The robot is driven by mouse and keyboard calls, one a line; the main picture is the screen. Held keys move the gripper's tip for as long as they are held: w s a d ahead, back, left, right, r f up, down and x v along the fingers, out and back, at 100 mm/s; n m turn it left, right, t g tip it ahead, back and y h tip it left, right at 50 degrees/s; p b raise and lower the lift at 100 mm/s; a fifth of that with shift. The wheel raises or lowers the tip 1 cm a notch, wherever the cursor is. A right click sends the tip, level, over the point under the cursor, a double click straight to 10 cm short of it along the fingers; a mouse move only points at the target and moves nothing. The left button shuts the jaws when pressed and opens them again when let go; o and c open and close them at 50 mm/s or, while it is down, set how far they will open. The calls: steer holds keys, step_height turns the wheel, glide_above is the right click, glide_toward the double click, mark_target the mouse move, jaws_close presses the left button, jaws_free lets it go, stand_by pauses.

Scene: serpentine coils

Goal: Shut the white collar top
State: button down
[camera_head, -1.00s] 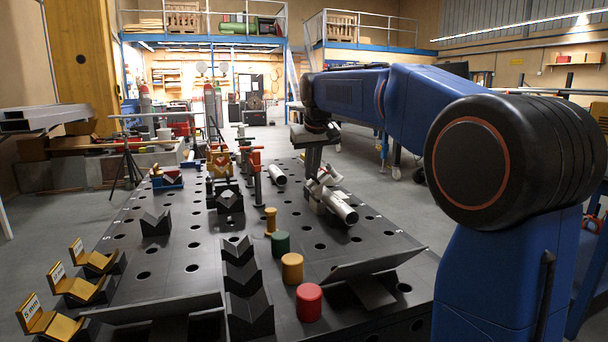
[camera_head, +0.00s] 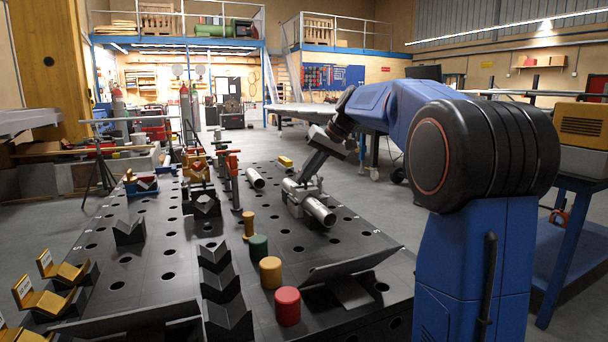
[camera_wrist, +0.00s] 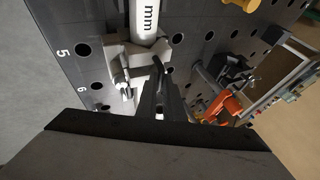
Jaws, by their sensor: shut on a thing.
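The pale grey-white collar (camera_head: 297,195) stands on the black perforated table, around a silver pipe (camera_head: 320,212). In the wrist view the collar (camera_wrist: 118,52) sits at the pipe's end, with a bolt on its left side; the pipe (camera_wrist: 145,18) shows "mm" lettering. My gripper (camera_head: 310,178) leans down to the collar from the upper right. In the wrist view its dark fingers (camera_wrist: 160,92) are close together at the collar's right side, shut on what seems to be the edge of the top. The fingers partly hide the top, so its exact angle is unclear.
Another silver pipe (camera_head: 255,178) lies behind the collar. A red-topped clamp (camera_head: 233,165) stands to its left. Red (camera_head: 287,308), yellow (camera_head: 270,272) and green (camera_head: 258,247) cylinders stand in front, beside dark V-blocks (camera_head: 220,285). An angled dark plate (camera_head: 350,265) is at the front right.

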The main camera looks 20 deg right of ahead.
steer(key=shift+d+f, duration=0.15)
steer(key=shift+f, duration=0.15)
steer(key=c, duration=1.9)
jaws_free()
steer(key=shift+d, duration=0.1)
steer(key=shift+r, duration=0.15)
steer(key=shift+s+d+r, duration=0.1)
steer(key=shift+s+r, duration=0.05)
steer(key=shift+r, duration=0.1)
steer(key=v, duration=1.6)
steer(key=shift+s+d+r, duration=0.15)
steer(key=shift+s+r, duration=0.05)
